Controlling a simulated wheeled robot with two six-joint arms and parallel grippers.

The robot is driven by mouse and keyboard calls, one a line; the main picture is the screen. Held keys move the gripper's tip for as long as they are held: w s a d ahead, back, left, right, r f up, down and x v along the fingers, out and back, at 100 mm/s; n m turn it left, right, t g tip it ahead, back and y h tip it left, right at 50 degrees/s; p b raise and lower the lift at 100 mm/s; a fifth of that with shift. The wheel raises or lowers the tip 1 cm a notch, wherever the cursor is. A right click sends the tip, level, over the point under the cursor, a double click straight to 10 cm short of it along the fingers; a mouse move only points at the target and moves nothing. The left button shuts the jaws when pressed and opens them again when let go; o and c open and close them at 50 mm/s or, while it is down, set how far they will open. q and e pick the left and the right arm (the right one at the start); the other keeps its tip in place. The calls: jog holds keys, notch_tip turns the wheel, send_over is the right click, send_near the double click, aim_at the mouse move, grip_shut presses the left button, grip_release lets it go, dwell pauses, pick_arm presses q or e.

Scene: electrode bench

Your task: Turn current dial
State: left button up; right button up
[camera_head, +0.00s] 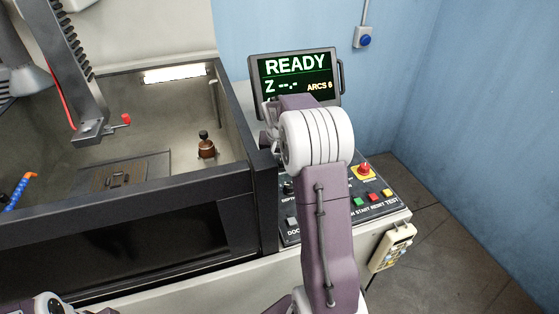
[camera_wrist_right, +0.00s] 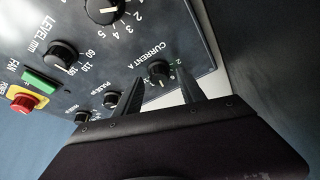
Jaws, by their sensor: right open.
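The dial marked CURRENT A (camera_wrist_right: 158,69) is a black knob with a pale pointer line on the dark panel, in the right wrist view. My right gripper (camera_wrist_right: 161,74) is open, one finger on each side of the dial in the picture. I cannot tell whether the fingers touch the knob or how deep they reach. In the head view my right arm covers this part of the panel (camera_head: 379,207), so the current dial is hidden there. My left gripper does not show.
The LEVEL knob (camera_wrist_right: 62,54), a PULSE knob (camera_wrist_right: 111,99) and a red emergency button (camera_wrist_right: 24,102) sit nearby. The screen (camera_head: 294,77) reads READY behind the arm. The open tank (camera_head: 222,142) stands left. A handheld pendant (camera_head: 393,247) hangs at right.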

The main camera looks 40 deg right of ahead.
jog(key=shift+w+d+f, duration=0.1)
jog(key=shift+d+f, duration=0.1)
jog(key=shift+f, duration=0.25)
jog(key=shift+a, duration=0.1)
grip_shut()
jog(key=shift+r, duration=0.1)
